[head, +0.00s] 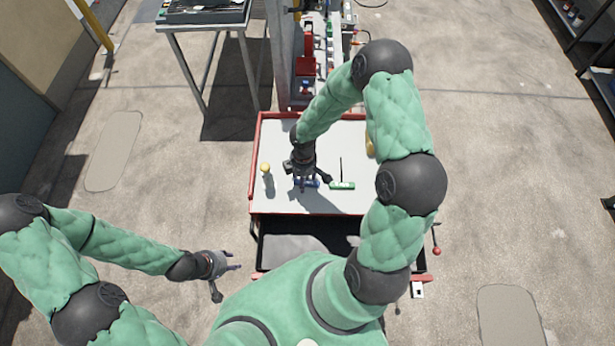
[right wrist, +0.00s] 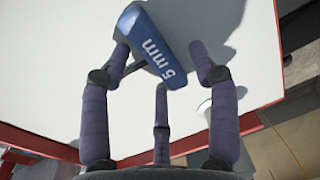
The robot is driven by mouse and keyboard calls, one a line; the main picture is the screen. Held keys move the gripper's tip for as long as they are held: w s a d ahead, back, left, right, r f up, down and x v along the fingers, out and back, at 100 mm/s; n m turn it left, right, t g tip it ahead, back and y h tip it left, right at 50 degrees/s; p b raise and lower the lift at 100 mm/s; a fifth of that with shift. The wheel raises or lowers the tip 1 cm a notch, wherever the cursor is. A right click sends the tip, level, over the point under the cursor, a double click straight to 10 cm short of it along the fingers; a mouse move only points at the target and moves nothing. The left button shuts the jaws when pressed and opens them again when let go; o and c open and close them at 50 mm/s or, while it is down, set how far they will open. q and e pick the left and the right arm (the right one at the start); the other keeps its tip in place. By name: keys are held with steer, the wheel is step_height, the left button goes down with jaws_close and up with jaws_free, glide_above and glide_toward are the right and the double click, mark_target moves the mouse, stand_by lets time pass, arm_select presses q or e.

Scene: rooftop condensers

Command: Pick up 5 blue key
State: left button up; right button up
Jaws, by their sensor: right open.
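The blue key has a blue handle (right wrist: 160,45) marked "5 mm" in the right wrist view. It lies on the white top of a red-edged cart (head: 335,203). In the head view it shows partly as a small blue patch under my right gripper (head: 306,184). My right gripper is open, with its fingers over and on both sides of the handle; I cannot tell whether they touch it. My left gripper (head: 226,279) is open and empty, off the cart's front left side.
A green-handled key (head: 342,185) lies just right of the blue one. A small yellow-topped object (head: 266,170) stands at the cart's left. Red-edged rims bound the cart top. A metal table (head: 205,20) stands at the back left.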

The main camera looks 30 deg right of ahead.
jaws_close()
steer(key=shift+r, duration=0.15)
